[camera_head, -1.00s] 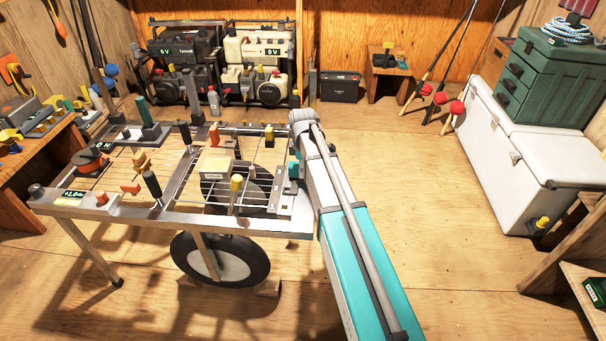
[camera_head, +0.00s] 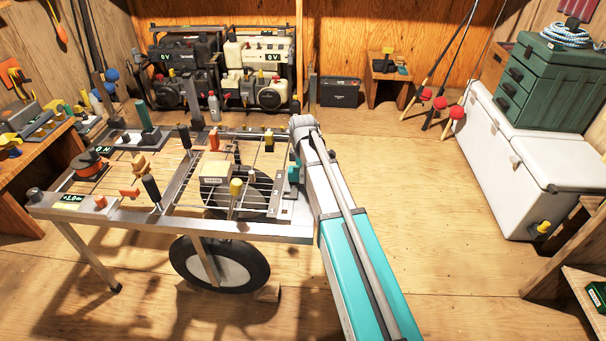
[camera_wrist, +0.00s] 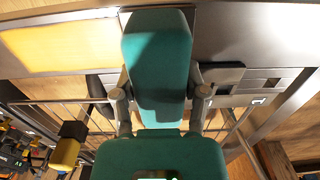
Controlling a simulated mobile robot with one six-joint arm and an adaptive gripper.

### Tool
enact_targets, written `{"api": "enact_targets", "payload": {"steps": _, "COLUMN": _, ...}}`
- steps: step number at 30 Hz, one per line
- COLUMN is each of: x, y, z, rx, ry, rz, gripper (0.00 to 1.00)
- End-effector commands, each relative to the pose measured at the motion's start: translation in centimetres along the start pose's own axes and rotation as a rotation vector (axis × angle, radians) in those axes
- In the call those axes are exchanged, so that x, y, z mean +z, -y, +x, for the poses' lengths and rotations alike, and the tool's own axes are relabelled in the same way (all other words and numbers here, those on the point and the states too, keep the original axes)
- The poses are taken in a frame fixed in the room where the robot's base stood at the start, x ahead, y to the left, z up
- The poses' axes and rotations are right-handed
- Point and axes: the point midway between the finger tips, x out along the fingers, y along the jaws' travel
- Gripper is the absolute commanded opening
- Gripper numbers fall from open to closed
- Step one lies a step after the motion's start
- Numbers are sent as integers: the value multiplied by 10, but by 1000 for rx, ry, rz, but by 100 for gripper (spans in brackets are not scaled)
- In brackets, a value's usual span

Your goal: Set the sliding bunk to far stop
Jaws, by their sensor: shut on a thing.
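A teal padded block (camera_wrist: 157,60), which looks like the sliding bunk, stands upright between my fingers in the wrist view. My gripper (camera_wrist: 160,97) is shut on it, one grey finger against each side. In the head view the teal block (camera_head: 294,174) shows at the right end of the wheeled metal frame (camera_head: 150,222), just left of my arm's end. My fingers and the block's lower part are largely hidden there. A metal strip with dark slots (camera_wrist: 262,83) lies right of the block in the wrist view.
On the frame stand a yellow knob (camera_head: 236,187), a dark post (camera_head: 151,188) and a pale box (camera_head: 215,172) left of my gripper. The wooden floor between frame and coolers is clear.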

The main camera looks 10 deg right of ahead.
Motion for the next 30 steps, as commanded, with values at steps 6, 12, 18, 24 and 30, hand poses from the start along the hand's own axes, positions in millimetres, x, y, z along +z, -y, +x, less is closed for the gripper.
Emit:
{"api": "enact_targets", "payload": {"steps": 6, "x": 0, "y": -2, "z": 0, "rx": 0, "ry": 0, "rz": 0, "gripper": 0}}
{"api": "enact_targets", "payload": {"steps": 12, "x": -1, "y": -28, "z": 0, "rx": 0, "ry": 0, "rz": 1, "gripper": 0}}
{"api": "enact_targets", "payload": {"steps": 18, "x": -2, "y": -69, "z": 0, "rx": 0, "ry": 0, "rz": 0, "gripper": 0}}
{"api": "enact_targets", "payload": {"steps": 24, "x": -1, "y": -110, "z": 0, "rx": 0, "ry": 0, "rz": 1, "gripper": 0}}
{"api": "enact_targets", "payload": {"steps": 30, "x": 0, "y": -136, "z": 0, "rx": 0, "ry": 0, "rz": 0, "gripper": 0}}
